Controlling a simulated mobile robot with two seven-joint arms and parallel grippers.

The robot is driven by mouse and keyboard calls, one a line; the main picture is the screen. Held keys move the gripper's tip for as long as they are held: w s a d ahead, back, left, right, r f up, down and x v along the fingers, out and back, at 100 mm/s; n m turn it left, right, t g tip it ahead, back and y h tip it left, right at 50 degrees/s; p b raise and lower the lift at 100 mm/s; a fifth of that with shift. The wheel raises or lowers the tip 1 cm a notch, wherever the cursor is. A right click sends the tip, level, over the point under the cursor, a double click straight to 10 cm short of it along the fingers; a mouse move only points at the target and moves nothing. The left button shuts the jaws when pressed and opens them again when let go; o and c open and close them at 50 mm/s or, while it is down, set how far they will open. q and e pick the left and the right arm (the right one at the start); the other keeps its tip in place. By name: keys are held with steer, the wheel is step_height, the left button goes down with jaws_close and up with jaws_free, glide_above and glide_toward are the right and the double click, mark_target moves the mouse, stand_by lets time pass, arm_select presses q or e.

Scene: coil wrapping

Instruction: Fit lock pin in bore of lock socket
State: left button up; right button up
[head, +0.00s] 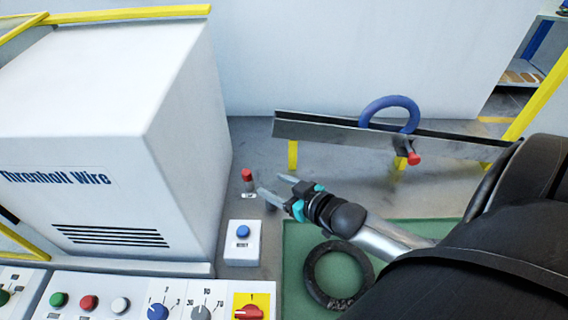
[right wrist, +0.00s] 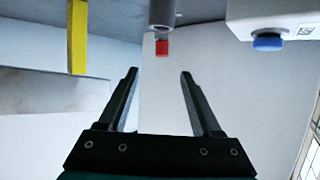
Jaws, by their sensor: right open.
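A small red-capped piece with a grey lower part (head: 247,175) stands upright on the grey floor plate by a white label, left of my right gripper. It looks like the lock pin in its stand. A red-capped piece also shows in the right wrist view (right wrist: 161,47), beyond the fingertips, by a grey cylinder (right wrist: 162,12). Another red-ended grey cylinder (head: 414,159) sticks out of the rail below the blue ring; I cannot tell whether this is the lock socket. My right gripper (head: 274,185) is open, nothing between its fingers (right wrist: 158,72). My left gripper is out of view.
A metal rail (head: 320,131) on yellow posts carries a blue ring (head: 391,100). A white box with a blue button (head: 243,243) stands near my right gripper. A black ring (head: 312,279) lies on a green mat (head: 297,240). A white machine cabinet (head: 95,110) fills the left.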

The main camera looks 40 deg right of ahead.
steer(key=shift+v, duration=1.35)
steer(key=shift+f, duration=0.1)
